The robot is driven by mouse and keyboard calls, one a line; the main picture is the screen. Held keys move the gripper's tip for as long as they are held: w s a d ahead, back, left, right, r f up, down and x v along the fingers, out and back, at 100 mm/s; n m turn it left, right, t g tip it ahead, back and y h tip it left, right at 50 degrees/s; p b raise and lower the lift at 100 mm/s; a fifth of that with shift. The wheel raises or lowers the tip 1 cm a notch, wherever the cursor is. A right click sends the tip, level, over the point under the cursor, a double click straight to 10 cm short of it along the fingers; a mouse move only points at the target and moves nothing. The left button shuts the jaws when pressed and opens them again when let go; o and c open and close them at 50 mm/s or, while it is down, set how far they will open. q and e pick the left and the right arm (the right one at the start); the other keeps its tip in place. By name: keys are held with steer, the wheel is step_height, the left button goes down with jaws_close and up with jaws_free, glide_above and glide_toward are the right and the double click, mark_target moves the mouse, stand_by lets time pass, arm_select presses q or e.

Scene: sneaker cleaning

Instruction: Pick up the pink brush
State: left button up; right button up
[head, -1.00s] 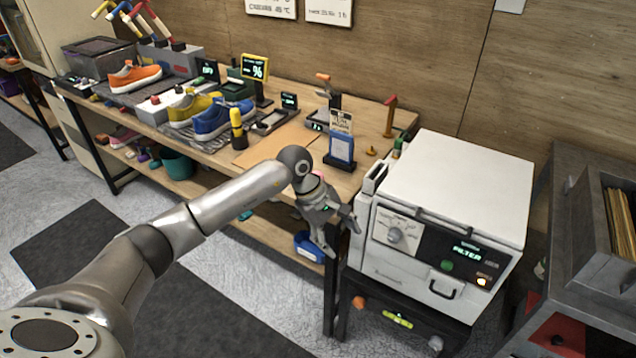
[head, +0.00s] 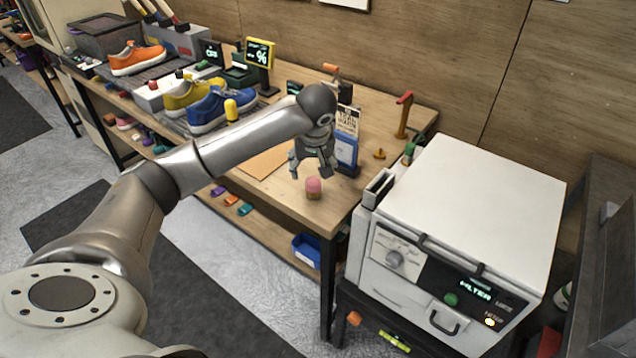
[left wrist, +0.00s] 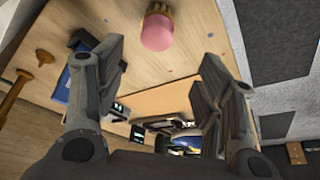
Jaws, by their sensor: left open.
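The pink brush (head: 313,187) stands on the wooden table near its front right end, with a pink top and a tan lower part. It also shows in the left wrist view (left wrist: 157,31), at the top middle. My left gripper (head: 312,174) is over the table just behind and above the brush in the head view. In the left wrist view its fingers (left wrist: 160,75) are spread wide with nothing between them, and the brush lies beyond the fingertips. My right gripper is in neither view.
A blue card stand (head: 346,150) is right behind my gripper. A white filter machine (head: 450,210) stands right of the table end. Blue and yellow sneakers (head: 207,112) sit farther left. The tabletop (head: 290,205) around the brush is clear.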

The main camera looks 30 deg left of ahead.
mark_target(313, 180)
arm_select(q)
steer(key=x, duration=0.2)
steer(key=shift+s+a+f, duration=0.1)
steer(key=shift+f, duration=0.3)
steer(key=shift+f+p, duration=0.3)
steer(key=x, duration=0.1)
steer(key=p+x, duration=0.1)
steer(key=x, duration=0.2)
steer(key=shift+w+d+f, duration=0.2)
steer(key=shift+w+d, duration=0.1)
steer(key=shift+d, duration=0.05)
steer(key=shift+a+f, duration=0.1)
steer(key=shift+f, duration=0.15)
steer(key=shift+w, duration=0.1)
steer(key=shift+c, duration=1.5)
steer(key=c, duration=0.9)
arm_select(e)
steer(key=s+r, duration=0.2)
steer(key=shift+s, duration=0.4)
